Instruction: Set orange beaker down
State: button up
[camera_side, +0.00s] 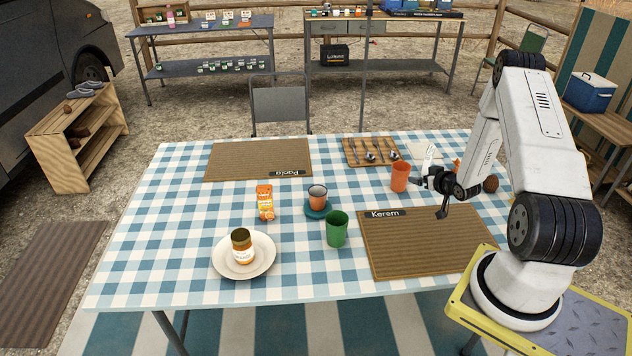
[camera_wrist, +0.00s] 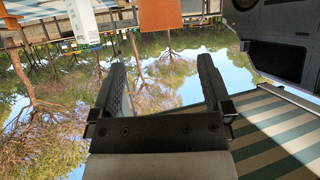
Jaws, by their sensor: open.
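The orange beaker (camera_side: 400,176) stands upright on the checked tablecloth, just above the Kerem placemat in the side view. My gripper (camera_side: 422,181) is close to its right, low over the table, with jaws open and nothing held. In the wrist view, which looks upside down, the two fingers (camera_wrist: 160,78) stand apart with only trees and sky between them. An orange shape (camera_wrist: 160,14), apparently the beaker, shows at the top edge beyond the fingertips, cut off by the frame.
A green beaker (camera_side: 336,229), a cup on a teal saucer (camera_side: 317,210), an orange carton (camera_side: 265,203) and a plate (camera_side: 221,262) with a jar stand leftward. The Kerem placemat (camera_side: 420,245) is bare. The Paola placemat (camera_side: 250,160) is bare.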

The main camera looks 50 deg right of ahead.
jog(key=w+a+r+n+g+y, duration=0.1)
jog(key=w+a+r, duration=0.25)
jog(key=a, duration=0.35)
jog(key=w+a+r+n+g+y, duration=0.1)
jog(key=w+a+r+g, duration=0.1)
jog(key=a+r, duration=0.3)
jog(key=w+a+r+n+g+y, duration=0.1)
jog(key=w+a+r, duration=0.2)
jog(key=a, duration=0.5)
jog(key=s+a+r+n+g+y, duration=0.1)
jog(key=s+a+r, duration=0.1)
jog(key=s+a, duration=0.2)
jog(key=s+a+r+n+g+y, duration=0.1)
jog(key=s+a, duration=0.3)
jog(key=a, duration=0.6)
jog(key=s+a+r+g+y, duration=0.1)
jog(key=s+a+r+g, duration=0.1)
jog(key=a, duration=0.5)
jog(key=shift+s+a+r+n+g, duration=0.15)
jog(key=shift+s+r+n+g, duration=0.2)
jog(key=shift+s+r, duration=0.55)
